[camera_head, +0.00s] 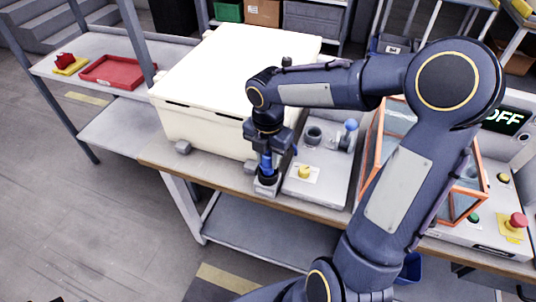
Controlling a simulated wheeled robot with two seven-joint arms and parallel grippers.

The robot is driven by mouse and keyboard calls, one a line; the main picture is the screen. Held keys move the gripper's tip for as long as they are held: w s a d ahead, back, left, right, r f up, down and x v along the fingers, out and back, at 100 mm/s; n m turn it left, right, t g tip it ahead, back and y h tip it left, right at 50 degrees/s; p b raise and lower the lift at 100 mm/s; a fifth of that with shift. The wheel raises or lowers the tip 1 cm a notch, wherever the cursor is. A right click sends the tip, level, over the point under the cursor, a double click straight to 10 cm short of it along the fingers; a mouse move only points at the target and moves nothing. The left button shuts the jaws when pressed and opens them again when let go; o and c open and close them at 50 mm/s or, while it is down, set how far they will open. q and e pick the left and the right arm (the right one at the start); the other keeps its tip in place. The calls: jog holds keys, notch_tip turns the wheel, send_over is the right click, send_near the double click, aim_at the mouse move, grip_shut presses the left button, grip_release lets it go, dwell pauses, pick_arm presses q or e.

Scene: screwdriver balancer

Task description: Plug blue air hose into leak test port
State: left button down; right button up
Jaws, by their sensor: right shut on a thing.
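My right gripper (268,148) points straight down at the front edge of the bench, below the white bin's right corner. It is shut on an upright blue piece (266,162), which looks like the blue air hose's end. The piece's lower end is at a small grey holder (267,184); I cannot tell whether it is seated or just above. To the right is a grey test plate (325,178) with a dark round fitting (314,135) and a blue-topped fitting (350,126). I cannot tell which is the leak test port. My left gripper is not in view.
A large white bin (235,65) stands close behind the gripper. An orange-framed clear guard (468,205) is at right, partly behind my arm. A yellow button (304,172) sits on the plate's front. A red tray (112,72) lies on the left shelf.

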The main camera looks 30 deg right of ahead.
aim_at(268, 153)
jog(key=shift+f+b, duration=0.6)
jog(key=shift+f, duration=0.45)
jog(key=o, duration=1.1)
notch_tip(268, 153, up, 8)
jog(key=shift+f+p, duration=0.1)
jog(key=shift+p, duration=0.25)
jog(key=s+a+m+t+y, duration=0.2)
jog(key=s+m, duration=0.6)
jog(key=m, duration=0.4)
jog(key=s+a+m+t+y, duration=0.1)
jog(key=s+a+m+t, duration=0.1)
jog(key=s+m, duration=0.7)
jog(key=m+t, duration=0.1)
jog(key=m, duration=0.3)
jog(key=shift+f+m+t+y, duration=0.3)
jog(key=shift+y, duration=0.1)
